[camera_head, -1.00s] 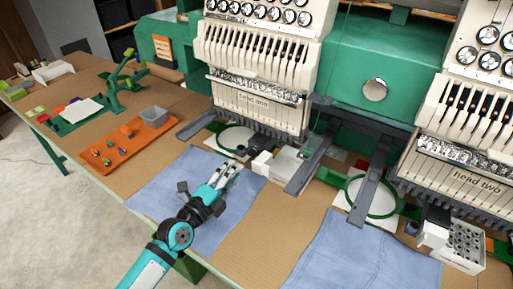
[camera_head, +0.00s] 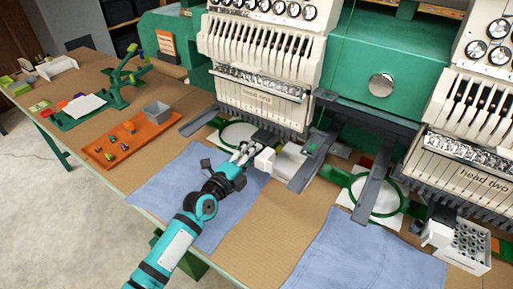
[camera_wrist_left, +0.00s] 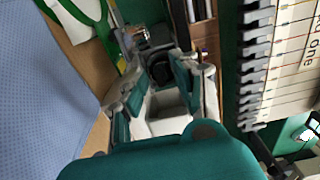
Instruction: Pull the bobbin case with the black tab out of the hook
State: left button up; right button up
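My left gripper (camera_head: 246,150) is at the hook area under head one, just left of a white block (camera_head: 265,160). In the left wrist view its fingers (camera_wrist_left: 168,80) stand apart on both sides of a dark round part (camera_wrist_left: 161,74), which looks like the hook end. I cannot see clear contact. The dark hook housing (camera_wrist_left: 155,38) lies beyond the fingertips. In the head view a dark part (camera_head: 263,137) shows just past the gripper. The bobbin case and its black tab cannot be told apart from the dark hook. My right gripper is not in view.
A green hoop (camera_head: 238,135) is beside the gripper, with the needle row of head one (camera_head: 260,118) above. A grey arm bracket (camera_head: 310,155) stands to the right. Blue cloth (camera_head: 165,195) covers the table at left.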

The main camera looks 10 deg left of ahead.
pick_arm(q)
grip_shut()
jog(key=shift+s, duration=0.1)
jog(key=shift+p+v, duration=0.45)
jog(key=shift+v, duration=1.05)
jog(key=s+p, duration=0.1)
jog(key=s+a+r+p, duration=0.1)
jog(key=s+r+p, duration=0.1)
jog(key=shift+s+a, duration=0.25)
jog(key=shift+s, duration=0.15)
